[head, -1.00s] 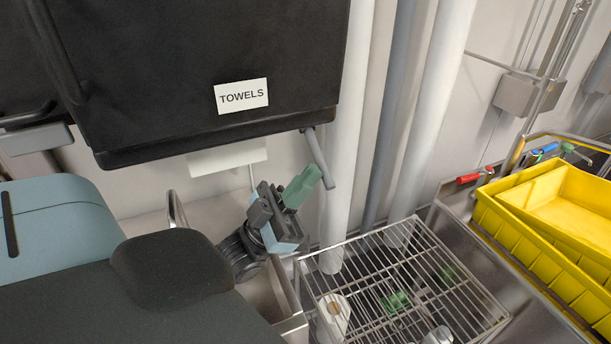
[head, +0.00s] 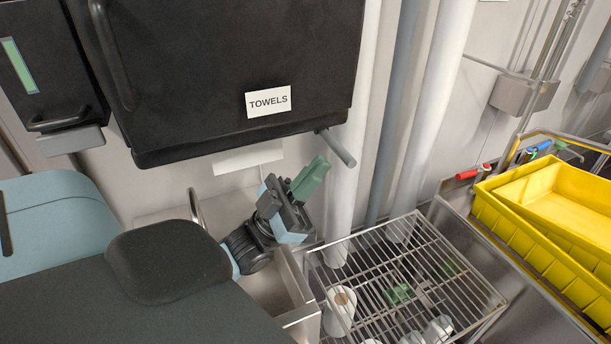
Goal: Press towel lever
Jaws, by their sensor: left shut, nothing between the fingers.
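The black towel dispenser (head: 210,75) with a white TOWELS label hangs on the wall in the upper left of the head view. A white paper sheet (head: 247,157) hangs below its bottom edge. The grey towel lever (head: 338,149) sticks out at the dispenser's lower right corner and slants down to the right. My left gripper (head: 313,177), with green fingers, is shut and empty. It is below and a little left of the lever's tip, with a visible gap between them. My right gripper is not in view.
A sink basin (head: 290,290) lies below my left gripper. A wire rack (head: 400,265) stands to its right with cups and green items under it. White vertical pipes (head: 345,120) run behind the lever. Yellow crates (head: 560,230) sit at the right.

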